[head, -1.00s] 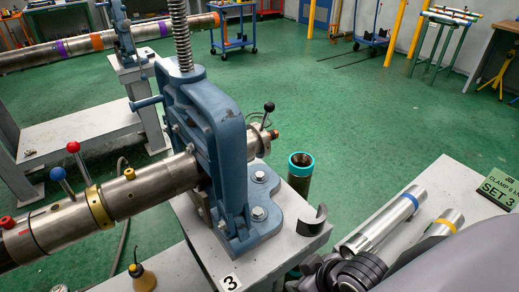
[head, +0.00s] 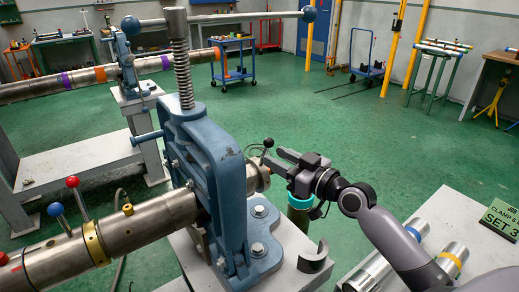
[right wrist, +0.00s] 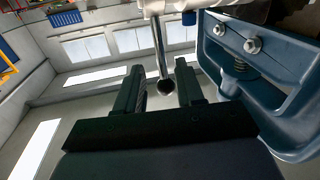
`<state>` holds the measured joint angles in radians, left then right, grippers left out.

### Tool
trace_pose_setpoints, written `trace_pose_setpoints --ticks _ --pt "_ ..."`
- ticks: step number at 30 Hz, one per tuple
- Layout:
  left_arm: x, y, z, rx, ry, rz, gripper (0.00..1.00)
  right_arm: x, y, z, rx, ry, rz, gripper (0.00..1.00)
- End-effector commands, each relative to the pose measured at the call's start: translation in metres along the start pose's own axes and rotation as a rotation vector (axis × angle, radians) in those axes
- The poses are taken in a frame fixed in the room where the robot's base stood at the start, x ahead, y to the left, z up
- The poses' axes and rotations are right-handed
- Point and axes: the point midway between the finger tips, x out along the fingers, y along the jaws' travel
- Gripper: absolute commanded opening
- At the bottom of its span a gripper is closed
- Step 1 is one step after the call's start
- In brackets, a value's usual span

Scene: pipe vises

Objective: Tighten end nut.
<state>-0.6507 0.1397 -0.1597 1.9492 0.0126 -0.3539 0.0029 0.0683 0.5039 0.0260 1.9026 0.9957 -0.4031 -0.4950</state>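The steel pipe (head: 165,212) runs through the blue vise (head: 220,160). At its far right end is a silver end piece (head: 257,179), probably the end nut. A short lever with a black ball (head: 268,142) stands up from it. My right gripper (head: 273,158) is beside this end, its fingers pointing left toward the lever. In the right wrist view its fingers are apart, and the lever's rod and dark ball (right wrist: 166,86) show between them; I cannot tell whether they touch. My left gripper is not in view.
A dark can with a teal rim (head: 301,193) stands below my right gripper. A grey half-ring (head: 314,258) lies on the vise's bench. Silver tubes with blue and yellow bands (head: 452,258) lie on the bench at right. The vise's long bar handle (head: 250,17) crosses above.

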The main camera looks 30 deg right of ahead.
Motion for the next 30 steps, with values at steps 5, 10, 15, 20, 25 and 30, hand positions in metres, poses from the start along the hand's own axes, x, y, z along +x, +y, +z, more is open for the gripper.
trace_pose_setpoints --ticks 5,10,15,20,25,30 --pt "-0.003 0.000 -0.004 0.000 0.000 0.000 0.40 0.021 -0.001 -0.002 0.003 0.001 -0.002 0.37" --pt "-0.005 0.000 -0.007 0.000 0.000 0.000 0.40 0.044 -0.001 -0.001 0.002 -0.001 -0.002 0.37" --pt "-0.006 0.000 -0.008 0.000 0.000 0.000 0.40 0.060 -0.001 0.000 0.002 -0.001 -0.002 0.37" --pt "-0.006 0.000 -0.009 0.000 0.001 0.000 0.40 0.066 -0.002 0.001 0.002 -0.002 -0.002 0.37" --pt "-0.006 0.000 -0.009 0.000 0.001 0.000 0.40 0.066 -0.002 0.001 0.001 -0.003 -0.003 0.37" --pt "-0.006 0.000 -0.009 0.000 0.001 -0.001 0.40 0.066 -0.002 0.001 0.001 -0.003 -0.003 0.08"
